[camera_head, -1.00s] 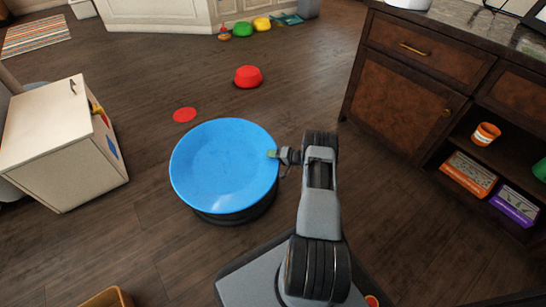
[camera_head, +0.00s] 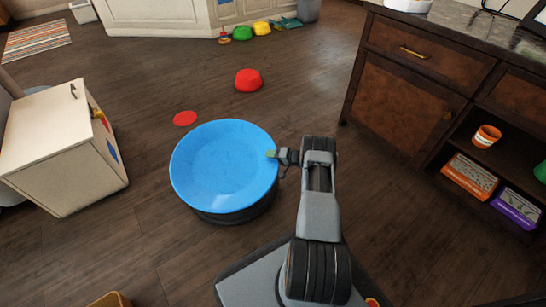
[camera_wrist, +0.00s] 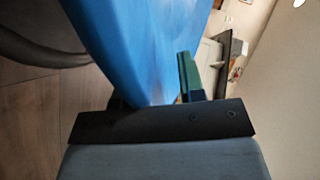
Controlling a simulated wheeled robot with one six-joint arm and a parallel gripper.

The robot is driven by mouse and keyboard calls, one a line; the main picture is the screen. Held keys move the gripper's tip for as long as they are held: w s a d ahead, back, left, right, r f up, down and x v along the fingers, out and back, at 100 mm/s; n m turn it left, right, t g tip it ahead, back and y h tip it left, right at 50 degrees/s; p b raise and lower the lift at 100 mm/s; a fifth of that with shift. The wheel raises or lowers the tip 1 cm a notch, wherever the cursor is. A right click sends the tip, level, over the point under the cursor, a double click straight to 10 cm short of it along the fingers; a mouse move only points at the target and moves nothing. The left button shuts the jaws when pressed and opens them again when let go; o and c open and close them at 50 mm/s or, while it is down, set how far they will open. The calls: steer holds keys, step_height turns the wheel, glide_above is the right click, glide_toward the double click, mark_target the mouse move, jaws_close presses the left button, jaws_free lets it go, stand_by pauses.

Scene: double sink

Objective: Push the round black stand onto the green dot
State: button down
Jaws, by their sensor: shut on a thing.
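A large round blue dish (camera_head: 225,163) sits on top of the round black stand (camera_head: 238,213), of which only the lower front side shows below the dish. My gripper (camera_head: 272,155) is at the dish's right edge, shut on its rim. In the wrist view the blue dish (camera_wrist: 140,45) stands between the jaws, with a green fingertip (camera_wrist: 188,75) beside it. No green dot shows.
A red bowl-like object (camera_head: 248,80) lies on the floor farther back. A cream cabinet (camera_head: 60,150) stands at the left, a dark wooden cabinet (camera_head: 400,90) at the right. A wooden box (camera_head: 110,300) shows at the bottom edge. Open floor lies between.

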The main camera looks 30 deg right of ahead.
steer(key=c, duration=0.6)
jaws_free()
steer(key=shift+w+a, duration=0.1)
steer(key=shift+a, duration=0.05)
steer(key=shift+c, duration=0.2)
steer(key=p+v, duration=0.4)
steer(key=v, duration=1)
steer(key=shift+p, duration=0.35)
